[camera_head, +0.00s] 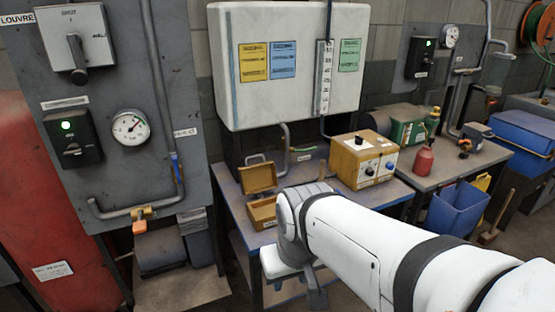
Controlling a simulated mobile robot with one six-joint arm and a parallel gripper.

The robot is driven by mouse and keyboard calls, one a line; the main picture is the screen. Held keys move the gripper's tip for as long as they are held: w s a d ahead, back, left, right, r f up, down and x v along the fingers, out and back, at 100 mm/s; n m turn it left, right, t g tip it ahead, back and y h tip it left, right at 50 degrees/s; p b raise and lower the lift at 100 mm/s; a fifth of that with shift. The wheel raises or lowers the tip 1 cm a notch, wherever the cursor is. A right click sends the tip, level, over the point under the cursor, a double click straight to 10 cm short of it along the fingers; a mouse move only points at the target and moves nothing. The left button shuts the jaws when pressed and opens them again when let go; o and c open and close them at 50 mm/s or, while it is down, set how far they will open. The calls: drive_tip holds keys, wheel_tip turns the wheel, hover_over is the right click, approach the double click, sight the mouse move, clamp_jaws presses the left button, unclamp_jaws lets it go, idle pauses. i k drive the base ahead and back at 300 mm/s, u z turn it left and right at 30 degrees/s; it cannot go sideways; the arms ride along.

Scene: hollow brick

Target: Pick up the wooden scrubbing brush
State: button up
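I cannot make out a wooden scrubbing brush for certain in the head view. An open wooden box (262,214) with a raised lid sits on the blue-grey workbench (232,196), and its inside is too small to read. My white arm reaches in from the lower right. My gripper (296,290) points down in front of the bench, below and right of the box and apart from it. Its fingers are partly hidden by the wrist, so I cannot tell whether it is open or shut. Part of the bench is hidden behind my arm.
A yellow control box (364,160) stands on the bench's right side. A blue bin (457,208) and a long-handled broom (499,213) stand on the floor. A grey panel (117,100) and red tank (45,220) fill the left.

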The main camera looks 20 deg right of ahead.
sight(321, 165)
drive_tip(key=i, duration=0.9)
drive_tip(key=u, duration=0.05)
